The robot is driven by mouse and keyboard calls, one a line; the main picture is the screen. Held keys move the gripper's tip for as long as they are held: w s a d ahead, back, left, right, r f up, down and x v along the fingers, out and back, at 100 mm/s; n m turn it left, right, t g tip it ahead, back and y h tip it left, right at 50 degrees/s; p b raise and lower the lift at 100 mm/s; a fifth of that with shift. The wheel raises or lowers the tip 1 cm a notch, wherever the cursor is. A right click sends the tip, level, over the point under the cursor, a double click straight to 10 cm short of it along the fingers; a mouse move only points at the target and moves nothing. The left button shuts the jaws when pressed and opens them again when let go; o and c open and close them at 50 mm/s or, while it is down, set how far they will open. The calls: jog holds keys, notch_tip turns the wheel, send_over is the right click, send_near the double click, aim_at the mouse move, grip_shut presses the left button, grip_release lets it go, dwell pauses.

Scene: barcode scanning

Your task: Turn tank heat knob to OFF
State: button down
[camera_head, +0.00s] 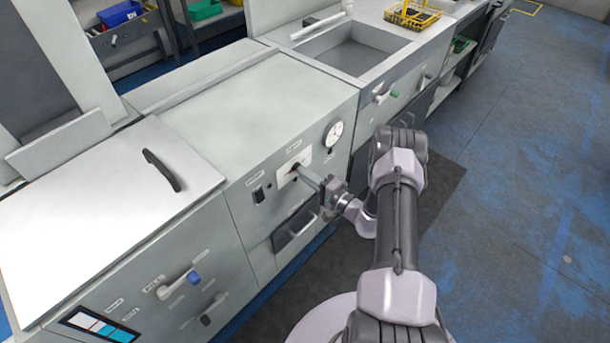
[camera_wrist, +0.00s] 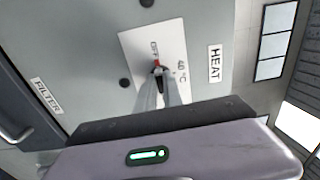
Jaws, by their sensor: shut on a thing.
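The tank heat knob (camera_wrist: 157,69) sits on a white dial plate (camera_wrist: 136,48) marked OFF and 40 °C, beside a HEAT label (camera_wrist: 215,63) in the wrist view. A small red mark shows at the knob by the OFF text. My gripper (camera_wrist: 160,78) is shut on the knob, its fingers reaching to the panel and partly hiding the knob. In the head view my gripper (camera_head: 300,171) meets the white dial plate (camera_head: 287,176) on the front of the grey cabinet (camera_head: 230,180).
A round gauge (camera_head: 333,133) is right of the dial, a black switch (camera_head: 258,195) left of it. A drawer handle (camera_head: 299,220) sits below. The floor at right is clear.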

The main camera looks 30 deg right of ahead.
jog(key=c, duration=1.5)
grip_release()
jog(key=p+v, duration=0.4)
jog(key=v, duration=1.3)
jog(key=shift+s+d, duration=0.1)
jog(key=shift+s, duration=0.15)
